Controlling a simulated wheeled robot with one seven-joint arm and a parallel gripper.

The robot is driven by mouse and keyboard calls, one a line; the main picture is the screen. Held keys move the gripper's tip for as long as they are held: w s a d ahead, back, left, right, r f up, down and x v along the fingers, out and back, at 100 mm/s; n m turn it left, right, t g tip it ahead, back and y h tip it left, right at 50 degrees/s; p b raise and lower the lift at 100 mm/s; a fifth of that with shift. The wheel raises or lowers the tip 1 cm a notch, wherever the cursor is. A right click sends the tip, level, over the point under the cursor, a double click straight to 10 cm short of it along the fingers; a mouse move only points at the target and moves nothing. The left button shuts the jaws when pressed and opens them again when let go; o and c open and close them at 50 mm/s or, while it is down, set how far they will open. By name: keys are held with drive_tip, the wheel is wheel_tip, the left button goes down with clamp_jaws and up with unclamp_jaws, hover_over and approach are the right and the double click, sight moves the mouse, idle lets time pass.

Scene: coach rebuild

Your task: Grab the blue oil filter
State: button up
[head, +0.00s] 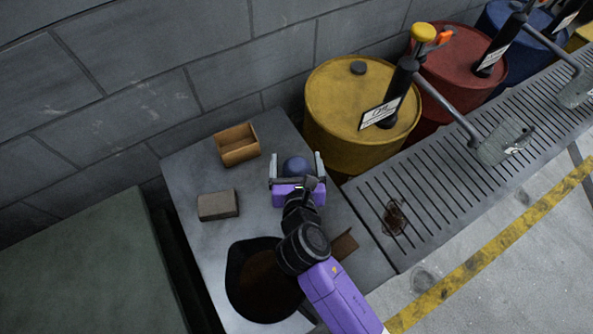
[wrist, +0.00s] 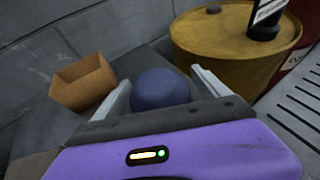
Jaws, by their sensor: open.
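The blue oil filter (head: 296,167) stands on the grey table top (head: 190,175), near its right edge. In the wrist view the blue filter (wrist: 160,89) shows as a rounded dark blue shape between the two fingers. My gripper (head: 296,160) is open, with one pale finger on each side of the filter. In the wrist view my gripper (wrist: 160,85) has its left finger beside the filter and its right finger close to the filter's right side. I cannot tell whether either finger touches it. The filter's lower part is hidden behind the gripper body.
An open wooden box (head: 238,155) and a small brown block (head: 218,205) are left of my gripper. A black pan (head: 238,290) is at the table's front. A yellow drum (head: 335,125) stands close behind on the right. A slotted grate (head: 440,190) runs along the right.

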drive_tip(key=c, duration=1.9)
drive_tip(key=shift+o, duration=0.2)
drive_tip(key=shift+r, duration=0.1)
